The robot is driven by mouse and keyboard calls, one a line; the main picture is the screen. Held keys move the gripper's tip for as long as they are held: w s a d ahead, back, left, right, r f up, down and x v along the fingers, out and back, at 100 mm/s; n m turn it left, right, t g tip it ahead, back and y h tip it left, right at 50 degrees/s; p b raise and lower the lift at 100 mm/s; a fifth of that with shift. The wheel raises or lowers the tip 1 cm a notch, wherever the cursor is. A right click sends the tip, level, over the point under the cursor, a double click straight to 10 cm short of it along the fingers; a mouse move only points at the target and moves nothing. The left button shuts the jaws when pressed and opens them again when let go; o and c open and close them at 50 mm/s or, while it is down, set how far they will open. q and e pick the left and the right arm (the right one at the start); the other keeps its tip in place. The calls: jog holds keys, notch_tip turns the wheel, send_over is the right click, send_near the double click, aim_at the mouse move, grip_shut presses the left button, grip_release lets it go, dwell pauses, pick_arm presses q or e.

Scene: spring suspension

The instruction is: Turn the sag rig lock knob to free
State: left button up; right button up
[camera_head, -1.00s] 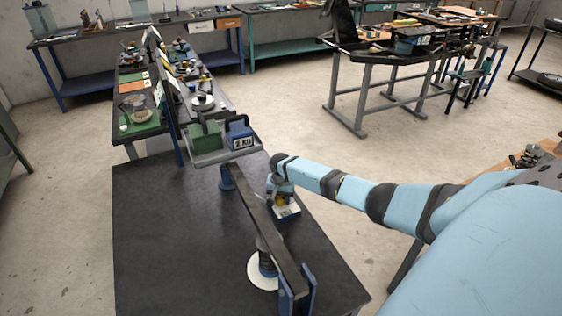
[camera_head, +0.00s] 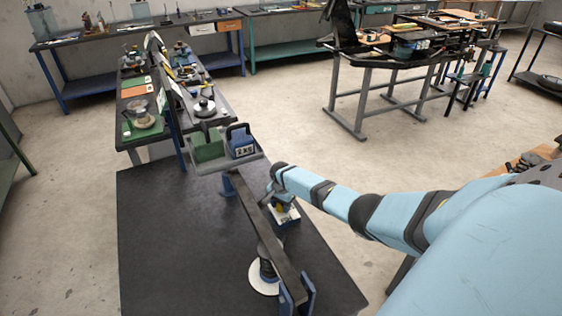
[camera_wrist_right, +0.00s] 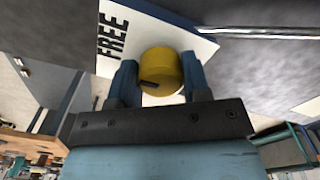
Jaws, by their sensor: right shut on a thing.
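The yellow lock knob (camera_wrist_right: 160,72) sits on a white plate (camera_wrist_right: 112,62) that bears the word FREE in the right wrist view. A dark slot shows on the knob, pointing left. My right gripper (camera_wrist_right: 159,80) has a finger on each side of the knob and is shut on it. In the head view the plate (camera_head: 289,218) lies on the dark bench beside the rig's beam (camera_head: 262,228), and my right gripper (camera_head: 277,196) comes down over it, mostly hiding the knob. Any other label on the plate is hidden. My left gripper is not in view.
The long beam runs above the bench (camera_head: 165,260). A spring stack (camera_head: 267,268) on a white disc (camera_head: 262,284) stands under its near end. The bench's left side is clear.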

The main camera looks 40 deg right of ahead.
jog(key=shift+w+d+r, duration=0.1)
jog(key=shift+d, duration=0.05)
jog(key=o, duration=0.9)
notch_tip(320, 180, up, 14)
jog(key=shift+f, duration=0.15)
